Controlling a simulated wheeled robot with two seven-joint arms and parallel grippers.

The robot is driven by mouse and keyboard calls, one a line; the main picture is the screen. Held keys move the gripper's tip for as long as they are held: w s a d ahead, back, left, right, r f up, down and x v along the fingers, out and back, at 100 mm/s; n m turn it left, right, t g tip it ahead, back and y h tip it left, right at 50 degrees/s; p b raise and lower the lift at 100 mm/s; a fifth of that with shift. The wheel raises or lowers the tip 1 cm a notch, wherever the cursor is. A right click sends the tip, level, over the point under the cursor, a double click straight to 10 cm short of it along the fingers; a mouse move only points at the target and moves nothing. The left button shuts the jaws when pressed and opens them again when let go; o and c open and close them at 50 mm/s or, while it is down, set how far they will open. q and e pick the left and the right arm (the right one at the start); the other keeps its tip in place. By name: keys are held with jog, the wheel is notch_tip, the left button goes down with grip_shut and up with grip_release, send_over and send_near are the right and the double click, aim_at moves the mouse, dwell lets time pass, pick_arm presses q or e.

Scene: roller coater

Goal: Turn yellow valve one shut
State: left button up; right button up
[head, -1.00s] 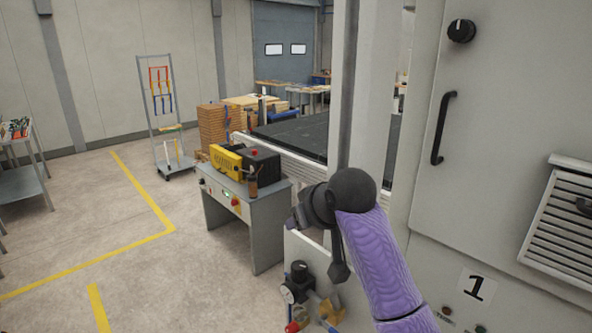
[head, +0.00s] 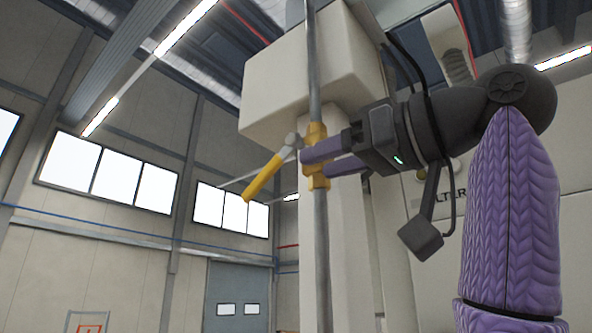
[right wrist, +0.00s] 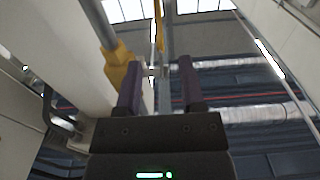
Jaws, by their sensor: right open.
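A yellow valve (head: 316,135) sits on a vertical grey pipe in the head view. Its yellow lever (head: 262,178) slants down and left from a grey stem. No number shows on it. My right gripper (head: 315,163) is open, its purple fingers reaching left to the valve body. In the right wrist view, the gripper (right wrist: 160,64) has the valve body (right wrist: 119,66) just left of its fingers. The grey stem and the lever (right wrist: 158,26) show in line with the gap between the fingertips. I cannot tell whether the fingers touch the valve. My left gripper is not in view.
A large pale box (head: 300,72) and column stand behind the pipe (head: 321,260). A pale panel with partly hidden lettering (head: 450,197) is behind my right arm. Free air lies left of the lever, with the hall wall and windows (head: 100,175) far behind.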

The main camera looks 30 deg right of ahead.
aim_at(254, 194)
jog(key=f+x, duration=0.1)
jog(key=x, duration=0.7)
jog(key=shift+w+f, duration=0.15)
jog(key=shift+w, duration=0.25)
jog(key=shift+a+v, duration=0.2)
jog(key=shift+v, duration=0.85)
jog(key=shift+c, duration=0.4)
jog(key=shift+s+r, duration=0.2)
jog(key=shift+s, duration=0.05)
jog(key=shift+c, duration=1.2)
jog(key=shift+w, duration=0.3)
jog(key=shift+c, duration=1.1)
jog(key=shift+w+f, duration=0.1)
jog(key=shift+w, duration=0.2)
grip_shut()
jog(key=shift+s, duration=0.3)
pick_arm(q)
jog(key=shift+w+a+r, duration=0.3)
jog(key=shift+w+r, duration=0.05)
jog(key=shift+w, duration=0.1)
pick_arm(e)
jog(key=shift+w, duration=0.1)
